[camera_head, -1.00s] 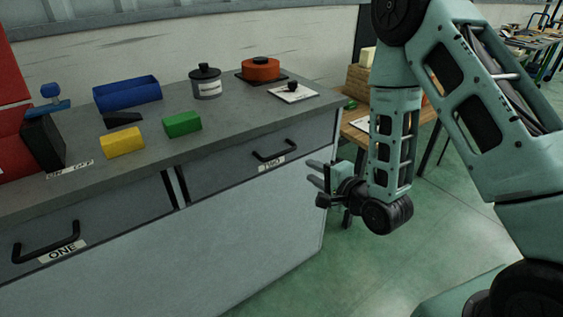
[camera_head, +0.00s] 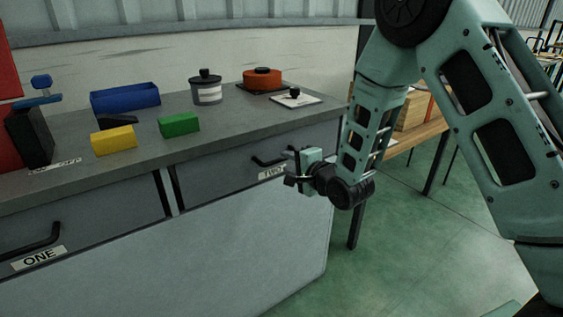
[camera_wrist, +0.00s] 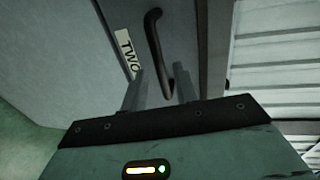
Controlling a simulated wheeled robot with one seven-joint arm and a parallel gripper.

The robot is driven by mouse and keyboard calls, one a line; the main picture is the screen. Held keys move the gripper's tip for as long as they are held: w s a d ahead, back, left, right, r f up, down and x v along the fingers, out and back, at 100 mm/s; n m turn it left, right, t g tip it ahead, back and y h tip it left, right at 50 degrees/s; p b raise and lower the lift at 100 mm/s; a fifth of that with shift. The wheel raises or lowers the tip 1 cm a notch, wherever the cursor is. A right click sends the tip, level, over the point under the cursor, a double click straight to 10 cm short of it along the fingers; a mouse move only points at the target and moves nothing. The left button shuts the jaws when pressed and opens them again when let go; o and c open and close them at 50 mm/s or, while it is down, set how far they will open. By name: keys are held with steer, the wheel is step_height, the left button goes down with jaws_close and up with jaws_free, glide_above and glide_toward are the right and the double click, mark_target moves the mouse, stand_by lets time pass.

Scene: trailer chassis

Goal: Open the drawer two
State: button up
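Drawer two (camera_head: 222,172) is the shut grey drawer at the right of the cabinet front. Its black handle (camera_head: 264,162) and the label TWO (camera_head: 268,174) are partly covered by my gripper in the head view. My gripper (camera_head: 289,168) is in front of the drawer, close to the handle. In the wrist view the gripper fingers (camera_wrist: 159,88) are apart, with a gap between them. The handle (camera_wrist: 157,45) appears just beyond the fingertips, its lower end lying between them. The label (camera_wrist: 127,53) is to the left of the handle. Whether the fingers touch the handle I cannot tell.
Drawer one (camera_head: 80,228) is shut at the left. The worktop (camera_head: 225,128) holds a blue bin (camera_head: 125,98), yellow block (camera_head: 113,140), green block (camera_head: 179,124), grey pot (camera_head: 206,88) and orange pot (camera_head: 262,79). Green floor (camera_head: 400,240) is open at the right.

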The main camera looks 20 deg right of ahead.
mark_target(283, 160)
steer(key=shift+x, duration=2.1)
steer(key=shift+c, duration=0.3)
jaws_close()
